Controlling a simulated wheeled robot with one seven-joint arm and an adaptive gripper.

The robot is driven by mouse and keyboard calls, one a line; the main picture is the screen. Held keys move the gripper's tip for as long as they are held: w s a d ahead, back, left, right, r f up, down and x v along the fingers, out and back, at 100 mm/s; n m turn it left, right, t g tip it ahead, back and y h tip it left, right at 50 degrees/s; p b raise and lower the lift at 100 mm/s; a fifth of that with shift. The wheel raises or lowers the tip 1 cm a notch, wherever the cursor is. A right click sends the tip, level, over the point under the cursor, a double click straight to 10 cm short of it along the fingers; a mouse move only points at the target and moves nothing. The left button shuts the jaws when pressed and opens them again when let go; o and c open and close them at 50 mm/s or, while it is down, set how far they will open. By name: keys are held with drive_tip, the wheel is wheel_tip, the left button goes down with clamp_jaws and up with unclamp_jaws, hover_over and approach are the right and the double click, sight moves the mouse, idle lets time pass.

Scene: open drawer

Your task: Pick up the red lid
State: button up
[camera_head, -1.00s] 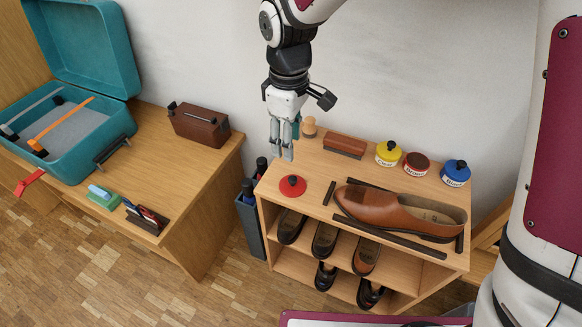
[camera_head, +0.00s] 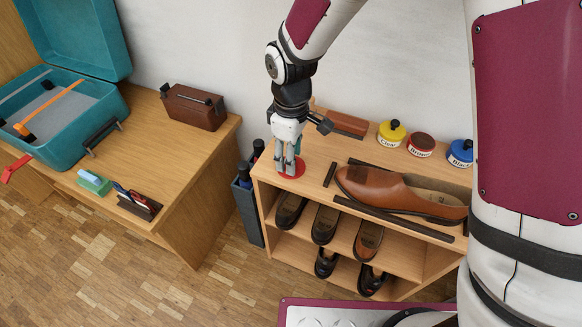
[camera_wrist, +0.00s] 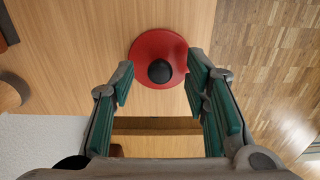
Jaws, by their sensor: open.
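The red lid (camera_head: 299,170) is a round disc lying on the left end of the shoe rack's wooden top (camera_head: 318,158). In the wrist view the lid (camera_wrist: 144,49) shows whole, with its black knob (camera_wrist: 159,71) in the middle. My gripper (camera_head: 288,168) is over the lid and hides part of it in the head view. In the wrist view my gripper (camera_wrist: 160,84) is open, with its teal finger pads on either side of the knob and apart from it. I cannot tell its exact height above the lid.
A brown shoe (camera_head: 390,193) lies between dark strips right of the lid. Yellow (camera_head: 391,133), red (camera_head: 421,145) and blue (camera_head: 460,153) tins stand at the back. A reddish-brown block (camera_head: 347,124) is behind my gripper. Several shoes fill the shelves below.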

drive_tip(key=shift+f, duration=0.55)
drive_tip(key=shift+r, duration=0.1)
drive_tip(key=c, duration=0.9)
drive_tip(key=shift+r, duration=0.15)
